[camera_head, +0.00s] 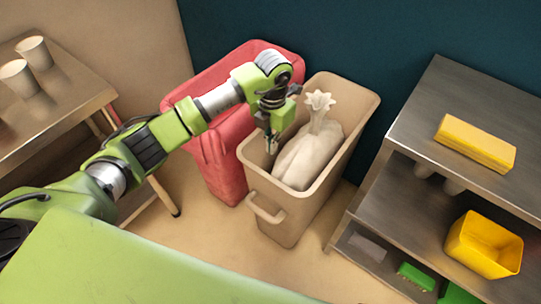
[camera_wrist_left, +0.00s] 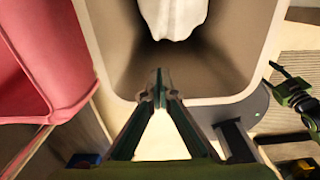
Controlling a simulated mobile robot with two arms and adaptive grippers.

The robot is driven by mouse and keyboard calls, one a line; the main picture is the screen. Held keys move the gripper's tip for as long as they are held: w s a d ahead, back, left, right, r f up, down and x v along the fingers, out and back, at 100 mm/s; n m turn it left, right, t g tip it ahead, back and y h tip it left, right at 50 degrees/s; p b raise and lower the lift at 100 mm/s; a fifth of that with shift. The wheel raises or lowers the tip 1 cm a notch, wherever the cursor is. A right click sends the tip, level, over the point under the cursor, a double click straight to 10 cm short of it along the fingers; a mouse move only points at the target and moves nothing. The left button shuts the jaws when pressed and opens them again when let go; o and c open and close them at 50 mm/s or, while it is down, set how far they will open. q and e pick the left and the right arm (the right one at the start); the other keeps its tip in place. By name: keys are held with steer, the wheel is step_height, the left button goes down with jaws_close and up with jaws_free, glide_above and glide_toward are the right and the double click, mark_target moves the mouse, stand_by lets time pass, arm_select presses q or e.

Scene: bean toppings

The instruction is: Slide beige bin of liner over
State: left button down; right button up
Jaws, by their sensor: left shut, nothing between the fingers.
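The beige bin (camera_head: 278,215) stands upright on the floor in the middle of the head view, with a handle on its front side. A tied white liner bag (camera_head: 312,155) sits inside it. The bin's inner wall (camera_wrist_left: 200,75) and the bag (camera_wrist_left: 172,18) also show in the left wrist view. My left gripper (camera_head: 271,147) points down at the bin's left rim, near the front corner. In the left wrist view its fingertips (camera_wrist_left: 158,88) meet over the bin's opening, shut and empty. Whether they touch the bin, I cannot tell. My right gripper is not in the head view.
A red bin (camera_head: 222,165) stands close on the left of the beige bin, partly behind my left arm. A metal shelf (camera_head: 410,120) with a yellow block (camera_head: 475,143) and yellow tub (camera_head: 484,245) stands to the right. A table with cups (camera_head: 33,52) is at far left.

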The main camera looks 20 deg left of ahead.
arm_select(q)
steer(key=s+f, duration=0.1)
steer(key=f, duration=0.2)
steer(key=s+f, duration=0.1)
steer(key=f, duration=0.2)
steer(key=s+a+f, duration=0.1)
steer(key=s+f, duration=0.1)
steer(key=f, duration=0.1)
steer(key=shift+a, duration=0.1)
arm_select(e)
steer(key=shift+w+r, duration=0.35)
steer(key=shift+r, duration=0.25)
arm_select(q)
steer(key=shift+a, duration=0.1)
